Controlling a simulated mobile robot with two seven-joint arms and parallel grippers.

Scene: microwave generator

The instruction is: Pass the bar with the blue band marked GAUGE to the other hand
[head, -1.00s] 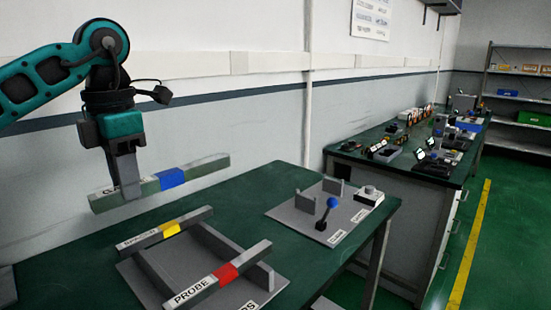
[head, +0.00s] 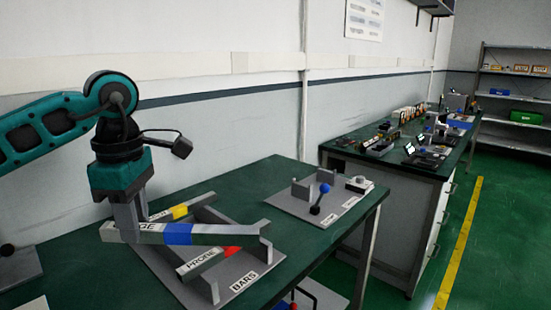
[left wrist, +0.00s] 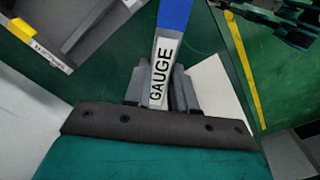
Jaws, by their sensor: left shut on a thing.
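The GAUGE bar, grey with a blue band (head: 178,234), is held level in my left gripper (head: 128,222), which is shut on it near its left end. In the head view the bar hangs in front of the rack, and the gripper hides part of the label. In the left wrist view the GAUGE label (left wrist: 160,72) shows between the jaws of the gripper (left wrist: 162,88), with the blue band beyond. My right gripper is not seen clearly in any view.
A grey rack (head: 235,292) marked BARS holds a yellow-banded bar (head: 180,212) and a red-banded PROBE bar (head: 201,262), partly behind the held bar. A fixture plate with a blue-knobbed lever (head: 324,188) stands farther back on the green table (head: 262,188). A second bench (head: 455,165) stands beyond.

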